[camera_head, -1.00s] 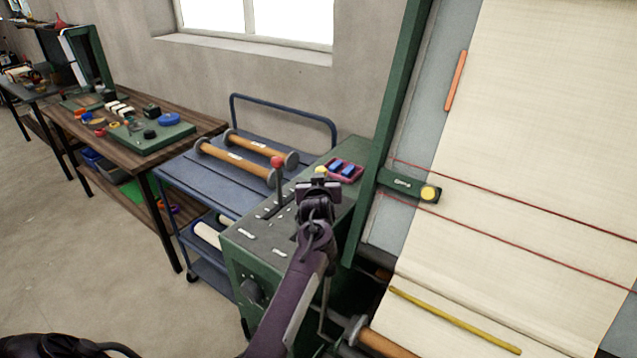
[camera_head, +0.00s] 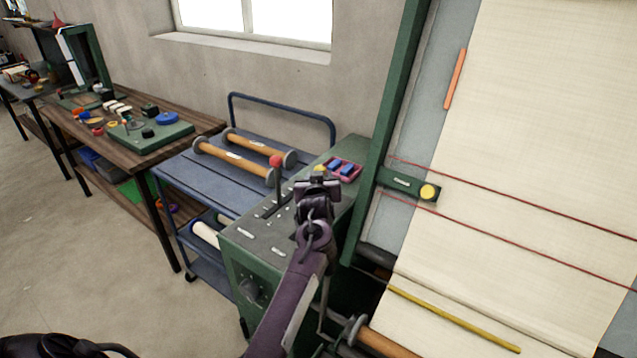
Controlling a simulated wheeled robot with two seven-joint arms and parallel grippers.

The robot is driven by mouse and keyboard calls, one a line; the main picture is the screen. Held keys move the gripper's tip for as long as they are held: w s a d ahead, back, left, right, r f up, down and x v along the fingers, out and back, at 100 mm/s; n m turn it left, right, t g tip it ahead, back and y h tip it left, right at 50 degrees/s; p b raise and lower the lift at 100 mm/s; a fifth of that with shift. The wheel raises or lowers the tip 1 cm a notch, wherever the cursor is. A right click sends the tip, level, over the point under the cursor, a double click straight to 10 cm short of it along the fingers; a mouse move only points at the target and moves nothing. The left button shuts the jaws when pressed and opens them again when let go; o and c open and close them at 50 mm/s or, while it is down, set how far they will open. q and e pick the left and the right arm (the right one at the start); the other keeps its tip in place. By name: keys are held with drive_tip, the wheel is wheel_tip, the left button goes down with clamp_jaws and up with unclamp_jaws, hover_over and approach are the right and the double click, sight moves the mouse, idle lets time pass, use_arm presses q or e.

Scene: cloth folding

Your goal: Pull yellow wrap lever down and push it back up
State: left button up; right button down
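The yellow knob of the wrap lever (camera_head: 319,169) shows just above and behind my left gripper on the green control box (camera_head: 262,240). The gripper covers the rest of this lever, so I cannot see its angle. My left gripper (camera_head: 318,181) is over the box top, right at the knob in the picture. I cannot tell whether its fingers touch the lever, or whether they are open or shut. A separate lever with a red knob (camera_head: 275,160) stands upright to the left. My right gripper is not in view.
A pink tray with blue pieces (camera_head: 343,169) lies behind the gripper. The green frame post (camera_head: 385,130) and cream cloth (camera_head: 540,130) stand close on the right. A blue cart (camera_head: 190,180) with rollers and a wooden workbench (camera_head: 75,128) stand left. The floor at left is clear.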

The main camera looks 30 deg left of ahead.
use_arm(q)
drive_tip(key=b+v, duration=0.1)
drive_tip(key=v, duration=0.6)
idle(0.5)
